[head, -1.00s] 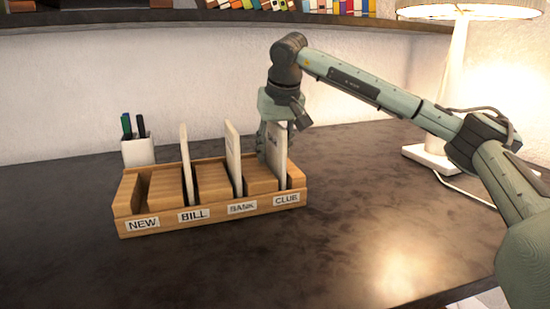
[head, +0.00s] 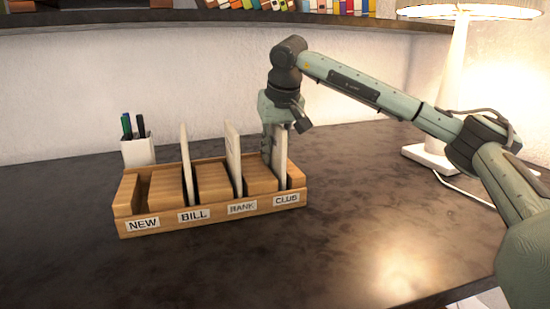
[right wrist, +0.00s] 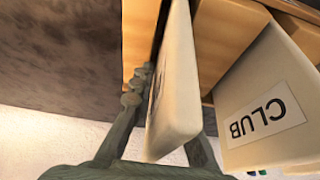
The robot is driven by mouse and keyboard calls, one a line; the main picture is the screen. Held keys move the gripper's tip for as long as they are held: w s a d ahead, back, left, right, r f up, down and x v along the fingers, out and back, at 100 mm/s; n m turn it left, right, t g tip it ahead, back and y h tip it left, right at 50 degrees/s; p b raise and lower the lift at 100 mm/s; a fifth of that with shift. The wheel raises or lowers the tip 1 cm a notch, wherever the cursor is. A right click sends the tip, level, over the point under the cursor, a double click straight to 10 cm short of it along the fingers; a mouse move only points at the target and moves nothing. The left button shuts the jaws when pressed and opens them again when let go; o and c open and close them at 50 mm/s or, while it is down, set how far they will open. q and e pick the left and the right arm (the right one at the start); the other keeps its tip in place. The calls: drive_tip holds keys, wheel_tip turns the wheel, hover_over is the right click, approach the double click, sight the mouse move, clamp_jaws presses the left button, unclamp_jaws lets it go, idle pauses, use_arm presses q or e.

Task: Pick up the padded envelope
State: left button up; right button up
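A wooden sorter (head: 160,228) with slots labelled NEW, BILL, BANK and CLUB stands on the dark desk. A pale, thick envelope (head: 281,155) stands upright in the CLUB slot; I take it as the padded envelope. My right gripper (head: 274,148) points down over it from above. In the right wrist view the envelope (right wrist: 178,95) lies between the two fingers (right wrist: 172,115). The left finger's tip is close to its face; the other finger is partly hidden behind it, so contact is unclear. My left gripper is out of view.
Another pale envelope (head: 233,158) stands in the BANK slot; the right wrist view shows CLUB printed on it (right wrist: 265,110). A thin one (head: 186,163) stands by BILL. A pen cup (head: 138,152) is behind; a lamp (head: 445,100) stands right. The front desk is clear.

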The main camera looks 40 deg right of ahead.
clamp_jaws()
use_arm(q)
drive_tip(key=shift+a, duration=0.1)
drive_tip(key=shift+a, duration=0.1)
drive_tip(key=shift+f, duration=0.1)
use_arm(e)
drive_tip(key=shift+r, duration=0.15)
